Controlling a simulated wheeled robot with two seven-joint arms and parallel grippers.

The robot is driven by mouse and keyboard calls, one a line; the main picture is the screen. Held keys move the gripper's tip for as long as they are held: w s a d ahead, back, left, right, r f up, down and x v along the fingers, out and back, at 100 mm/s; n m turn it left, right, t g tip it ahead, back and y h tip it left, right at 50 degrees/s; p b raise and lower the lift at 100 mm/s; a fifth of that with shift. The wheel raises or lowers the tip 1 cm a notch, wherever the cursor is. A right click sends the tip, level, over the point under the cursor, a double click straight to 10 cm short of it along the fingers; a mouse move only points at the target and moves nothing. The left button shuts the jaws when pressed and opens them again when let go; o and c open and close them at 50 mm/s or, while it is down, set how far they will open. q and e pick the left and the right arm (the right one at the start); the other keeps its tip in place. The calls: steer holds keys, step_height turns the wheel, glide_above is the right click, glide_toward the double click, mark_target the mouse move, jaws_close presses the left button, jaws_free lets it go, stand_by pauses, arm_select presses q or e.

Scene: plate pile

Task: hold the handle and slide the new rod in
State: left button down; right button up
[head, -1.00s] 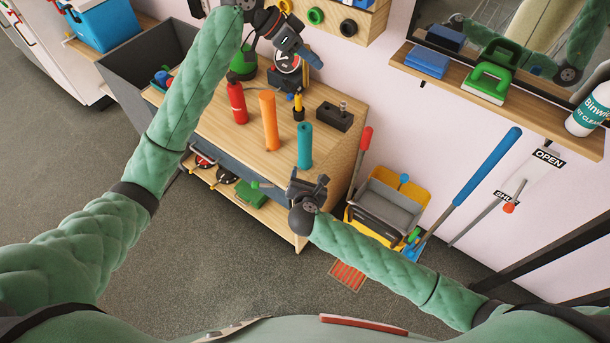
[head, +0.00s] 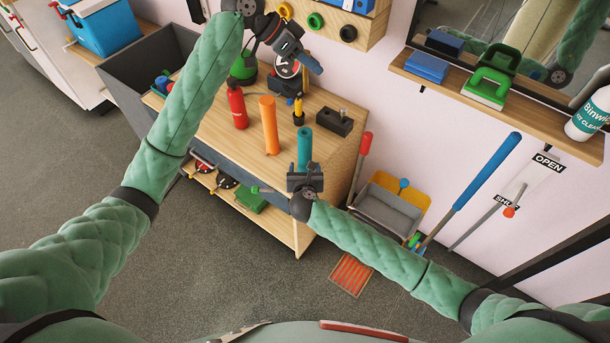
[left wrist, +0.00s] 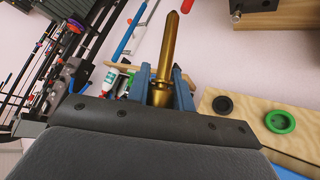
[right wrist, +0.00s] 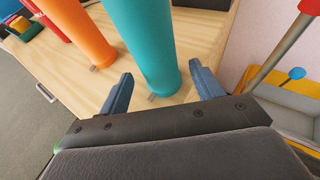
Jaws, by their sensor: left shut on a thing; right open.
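My left gripper (head: 305,56) is high over the back of the workbench. It is shut on a brass-coloured pointed piece (left wrist: 164,68), which sticks out between its blue fingers in the left wrist view. I cannot tell whether this is the handle. A teal cylinder (head: 304,147) stands upright near the bench's front right, and it fills the middle of the right wrist view (right wrist: 143,45). My right gripper (right wrist: 161,78) is open, with one finger on each side of the teal cylinder's lower part. An orange cylinder (head: 269,125) stands to its left.
The wooden workbench (head: 251,150) also carries a red bottle (head: 237,108), a yellow-black tool (head: 299,112), a dark block (head: 333,119) and a gauge (head: 288,69). A yellow-grey bucket (head: 388,209) and a red-topped pole (head: 361,160) stand right of the bench.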

mark_target(305, 162)
steer(key=shift+x, duration=2.4)
steer(key=c, duration=1.3)
steer(key=shift+f, duration=0.1)
steer(key=shift+s, duration=0.1)
arm_select(q)
step_height(305, 162, down, 9)
steer(key=m+t, duration=0.1)
steer(key=shift+m+t, duration=0.3)
steer(key=shift+t, duration=0.1)
steer(key=shift+s, duration=0.1)
